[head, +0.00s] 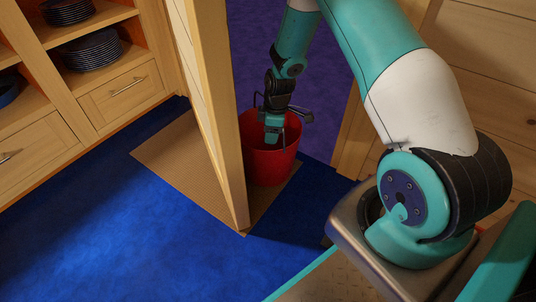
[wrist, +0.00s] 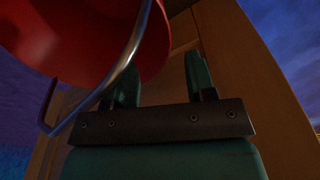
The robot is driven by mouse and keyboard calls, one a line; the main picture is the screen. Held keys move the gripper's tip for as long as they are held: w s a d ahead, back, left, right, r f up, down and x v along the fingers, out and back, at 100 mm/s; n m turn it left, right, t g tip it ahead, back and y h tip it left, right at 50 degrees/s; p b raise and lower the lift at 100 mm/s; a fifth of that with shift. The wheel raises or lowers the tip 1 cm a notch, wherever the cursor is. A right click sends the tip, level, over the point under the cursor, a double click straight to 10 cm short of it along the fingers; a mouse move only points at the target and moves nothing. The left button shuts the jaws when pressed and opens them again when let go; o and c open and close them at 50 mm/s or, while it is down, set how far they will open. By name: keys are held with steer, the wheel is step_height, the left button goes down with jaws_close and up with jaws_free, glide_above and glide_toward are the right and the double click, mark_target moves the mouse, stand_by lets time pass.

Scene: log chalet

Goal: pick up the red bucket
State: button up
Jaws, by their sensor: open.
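The red bucket (head: 272,166) stands on a tan mat in the doorway, just right of the wooden door edge, which hides its left side. My gripper (head: 273,138) points down at the bucket's rim and overlaps its opening in the head view. In the wrist view, my gripper (wrist: 162,75) is open, with two teal fingers apart and nothing clearly held between them. The bucket (wrist: 75,35) fills the upper left there. Its curved metal handle (wrist: 125,60) crosses close by the left finger; I cannot tell whether they touch.
The upright door (head: 212,115) stands close to the left of my arm and the bucket. The tan mat (head: 180,165) lies on blue carpet (head: 130,235). Wooden shelves with stacked plates (head: 90,50) are at the left. A door frame and log wall (head: 485,75) are at the right.

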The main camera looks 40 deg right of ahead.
mark_target(268, 149)
steer(key=f, duration=0.1)
steer(key=f+b, duration=0.1)
steer(key=f, duration=0.1)
steer(key=f+b, duration=0.1)
steer(key=f, duration=0.1)
steer(key=shift+w+a, duration=0.15)
steer(key=shift+a, duration=0.1)
steer(key=f+b, duration=0.4)
steer(key=f, duration=0.1)
steer(key=shift+w+a+f, duration=0.1)
steer(key=shift+a+f, duration=0.1)
steer(key=shift+a, duration=0.1)
steer(key=shift+r, duration=0.1)
steer(key=shift+c, duration=0.3)
jaws_close()
